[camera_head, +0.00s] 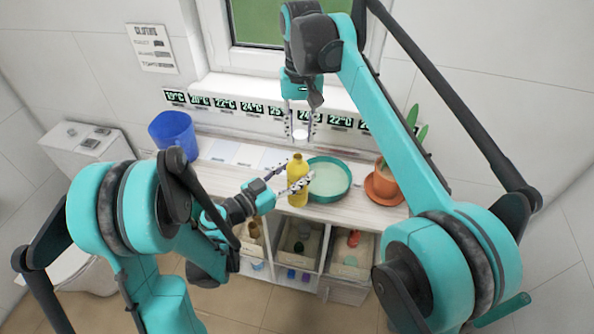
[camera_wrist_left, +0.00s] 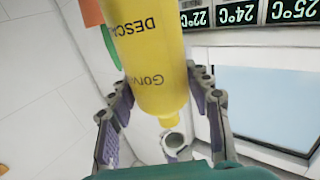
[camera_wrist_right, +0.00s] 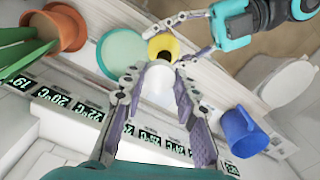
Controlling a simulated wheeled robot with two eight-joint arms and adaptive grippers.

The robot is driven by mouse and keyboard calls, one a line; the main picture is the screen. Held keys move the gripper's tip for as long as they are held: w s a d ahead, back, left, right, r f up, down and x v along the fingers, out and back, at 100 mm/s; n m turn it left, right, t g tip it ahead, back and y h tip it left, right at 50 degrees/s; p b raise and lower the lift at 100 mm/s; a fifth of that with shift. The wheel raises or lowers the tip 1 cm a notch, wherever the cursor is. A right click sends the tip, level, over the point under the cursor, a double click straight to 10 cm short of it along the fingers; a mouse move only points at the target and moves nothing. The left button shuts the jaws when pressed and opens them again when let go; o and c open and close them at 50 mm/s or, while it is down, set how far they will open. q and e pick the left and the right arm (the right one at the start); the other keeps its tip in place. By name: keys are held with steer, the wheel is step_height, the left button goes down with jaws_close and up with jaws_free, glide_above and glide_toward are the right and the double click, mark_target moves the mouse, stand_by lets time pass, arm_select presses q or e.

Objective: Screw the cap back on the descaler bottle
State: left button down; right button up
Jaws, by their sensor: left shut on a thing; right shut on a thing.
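The yellow descaler bottle (camera_head: 297,187) stands upright at the front edge of the counter in the head view; I cannot tell whether its base touches the counter. My left gripper (camera_head: 294,175) is shut around its body from the left. In the left wrist view the bottle (camera_wrist_left: 150,55) appears neck down, with its label partly visible. My right gripper (camera_head: 301,128) points down above the bottle. It is shut on the white cap (camera_head: 301,136). In the right wrist view the cap (camera_wrist_right: 158,84) sits between the fingertips, apart from the open yellow bottle neck (camera_wrist_right: 164,46).
A teal round tray (camera_head: 345,192) lies right of the bottle. A potted plant (camera_head: 385,182) stands on an orange saucer farther right. A blue cup (camera_head: 173,134) is at the back left. Temperature displays (camera_head: 225,105) line the back ledge. Open bins (camera_head: 300,240) sit below the counter.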

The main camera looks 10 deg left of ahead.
mark_target(298, 157)
steer(key=shift+s+a+r, duration=0.25)
steer(key=shift+a+r, duration=0.05)
steer(key=shift+r, duration=0.05)
steer(key=shift+f, duration=0.1)
steer(key=shift+f, duration=1.9)
steer(key=shift+f, duration=0.1)
steer(key=shift+f, duration=0.8)
steer(key=shift+f, duration=0.55)
